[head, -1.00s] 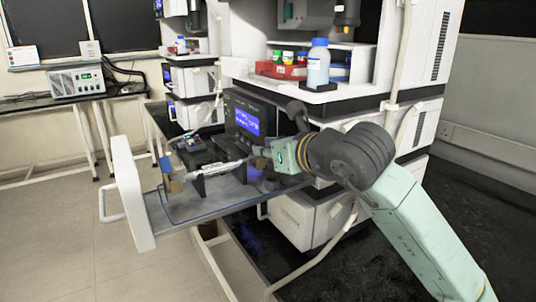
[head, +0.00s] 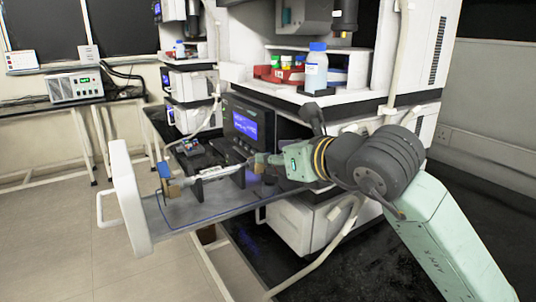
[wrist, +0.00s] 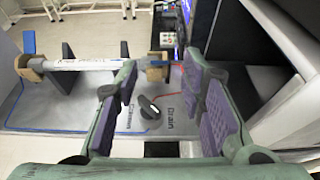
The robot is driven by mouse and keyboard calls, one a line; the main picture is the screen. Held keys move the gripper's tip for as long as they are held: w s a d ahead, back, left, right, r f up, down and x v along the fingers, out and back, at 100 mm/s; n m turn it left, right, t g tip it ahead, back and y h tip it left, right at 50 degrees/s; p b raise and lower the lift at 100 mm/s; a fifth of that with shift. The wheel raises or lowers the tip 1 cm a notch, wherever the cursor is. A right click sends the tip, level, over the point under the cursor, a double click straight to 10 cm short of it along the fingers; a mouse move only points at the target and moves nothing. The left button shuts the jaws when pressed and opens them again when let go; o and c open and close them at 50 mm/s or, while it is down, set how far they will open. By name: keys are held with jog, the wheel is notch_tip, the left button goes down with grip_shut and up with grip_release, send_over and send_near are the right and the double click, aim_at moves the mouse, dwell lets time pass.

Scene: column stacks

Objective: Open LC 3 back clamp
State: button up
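The pulled-out drawer (head: 205,205) carries a white column tube (head: 215,172) lying across dark supports, also in the wrist view (wrist: 85,64). A tan front clamp (head: 173,187) with a blue part is at its outer end. The tan back clamp (wrist: 156,68) is at its inner end, toward the cabinet. My gripper (wrist: 165,105) is open, its purple pads apart and nothing gripped between them. In the wrist view the back clamp shows in the gap, beyond the fingers. In the head view my gripper is at the column's inner end; contact cannot be told.
A black knob (wrist: 150,107) stands on the drawer floor by the "Drain" label. A lit screen (head: 243,124) is behind the drawer. A blue-capped bottle (head: 316,70) stands on the shelf above. The drawer's white front panel (head: 130,200) is at the left.

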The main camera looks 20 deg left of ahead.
jog(key=v, duration=0.8)
